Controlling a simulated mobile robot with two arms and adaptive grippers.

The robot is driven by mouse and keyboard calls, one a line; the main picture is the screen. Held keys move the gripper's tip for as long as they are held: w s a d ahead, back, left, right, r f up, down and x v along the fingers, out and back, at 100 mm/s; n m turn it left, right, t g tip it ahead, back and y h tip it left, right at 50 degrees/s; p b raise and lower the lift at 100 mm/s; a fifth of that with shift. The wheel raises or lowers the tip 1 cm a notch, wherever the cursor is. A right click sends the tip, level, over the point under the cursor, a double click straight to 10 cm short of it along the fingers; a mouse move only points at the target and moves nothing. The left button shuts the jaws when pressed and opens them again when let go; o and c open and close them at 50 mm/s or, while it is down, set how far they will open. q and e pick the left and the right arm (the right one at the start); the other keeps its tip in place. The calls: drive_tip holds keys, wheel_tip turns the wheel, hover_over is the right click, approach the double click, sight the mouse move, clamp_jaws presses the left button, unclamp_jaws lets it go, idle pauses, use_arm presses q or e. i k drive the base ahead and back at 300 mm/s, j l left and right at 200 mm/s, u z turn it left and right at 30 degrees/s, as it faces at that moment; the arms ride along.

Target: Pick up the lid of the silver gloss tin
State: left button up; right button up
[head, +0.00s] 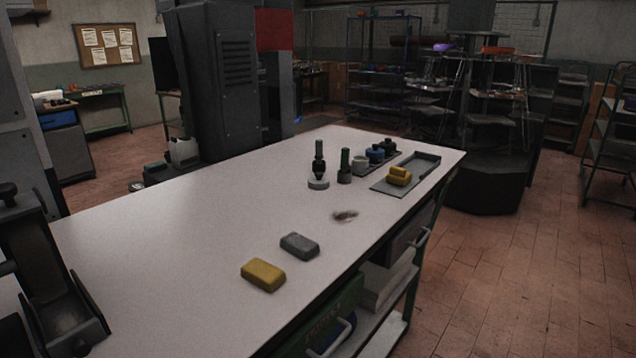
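I cannot tell for sure which thing is the silver gloss tin. On the white table, a low pale round tin or base (319,184) has a dark upright handled piece (319,158) on top of it. A small pale grey round tin (360,162) stands farther back, beside a blue-topped tin (375,155) and a black tin (388,146). Their lids are too small to make out.
The white table (180,240) is mostly bare at left. A dark green-topped bottle (344,166), grey block (299,245), yellow block (263,274) and dark smudge (344,215) are on it.

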sight(318, 182)
drive_tip(key=u, duration=0.7)
drive_tip(key=l+u, duration=0.85)
drive_tip(key=k+l+u, duration=0.15)
drive_tip(key=l+u, duration=0.3)
drive_tip(key=k+l+u, duration=0.2)
drive_tip(key=l+u, duration=0.25)
